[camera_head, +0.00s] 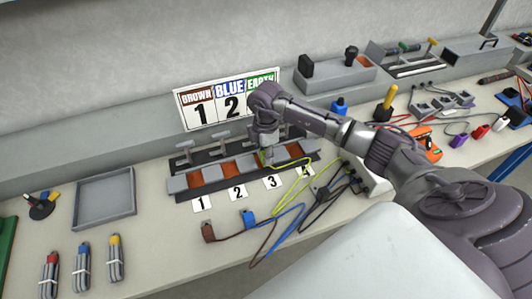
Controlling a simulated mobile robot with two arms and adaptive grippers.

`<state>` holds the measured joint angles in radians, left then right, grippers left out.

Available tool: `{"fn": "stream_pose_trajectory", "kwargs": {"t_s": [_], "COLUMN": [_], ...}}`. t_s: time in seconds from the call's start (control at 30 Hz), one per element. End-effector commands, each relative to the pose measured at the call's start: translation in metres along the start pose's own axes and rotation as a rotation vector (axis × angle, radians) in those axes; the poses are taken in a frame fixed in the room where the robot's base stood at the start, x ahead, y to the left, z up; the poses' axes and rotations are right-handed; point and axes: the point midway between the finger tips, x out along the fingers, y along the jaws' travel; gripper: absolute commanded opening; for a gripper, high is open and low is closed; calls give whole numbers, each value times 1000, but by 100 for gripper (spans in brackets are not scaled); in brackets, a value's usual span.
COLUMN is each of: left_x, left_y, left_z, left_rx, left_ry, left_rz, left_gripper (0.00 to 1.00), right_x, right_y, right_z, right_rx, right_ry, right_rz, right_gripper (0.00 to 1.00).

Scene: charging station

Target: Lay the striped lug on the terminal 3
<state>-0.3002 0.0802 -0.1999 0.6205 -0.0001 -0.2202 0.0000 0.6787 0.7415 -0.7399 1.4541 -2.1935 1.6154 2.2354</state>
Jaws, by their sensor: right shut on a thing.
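My right gripper (265,155) reaches in from the right and is shut on the striped lug (263,160), on the end of a yellow-green wire (306,168). The lug is mostly hidden by the fingers. It is at the terminal block (212,186), just behind label 3 (272,183). I cannot tell whether the lug touches terminal 3 or hovers just above it. My left gripper is not in view.
A brown lug (208,232) and a blue lug (249,218) lie on the bench in front of the block, their wires running right. A sign (205,112) stands behind. An empty grey tray (103,196) is at the left. T-shaped clamps (185,148) rise behind the terminals.

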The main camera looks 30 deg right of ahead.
Motion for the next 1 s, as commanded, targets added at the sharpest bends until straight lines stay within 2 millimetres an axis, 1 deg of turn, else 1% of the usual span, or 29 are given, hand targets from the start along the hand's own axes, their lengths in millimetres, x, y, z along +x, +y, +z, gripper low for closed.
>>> {"fn": "stream_pose_trajectory", "kwargs": {"t_s": [0.6, 0.63, 0.8, 1.0], "left_x": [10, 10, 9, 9], "left_y": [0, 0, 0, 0], "left_z": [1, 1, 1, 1], "left_rx": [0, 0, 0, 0], "left_ry": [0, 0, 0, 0], "left_rz": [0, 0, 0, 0], "left_gripper": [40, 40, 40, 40], "right_x": [16, 16, 15, 15], "right_y": [0, 0, 0, 0], "right_z": [0, 0, 0, 0], "right_rx": [-1, -1, 0, 0], "right_ry": [1, 1, 1, 1], "right_rz": [1, 1, 1, 1], "right_gripper": [2, 30, 57, 57]}}
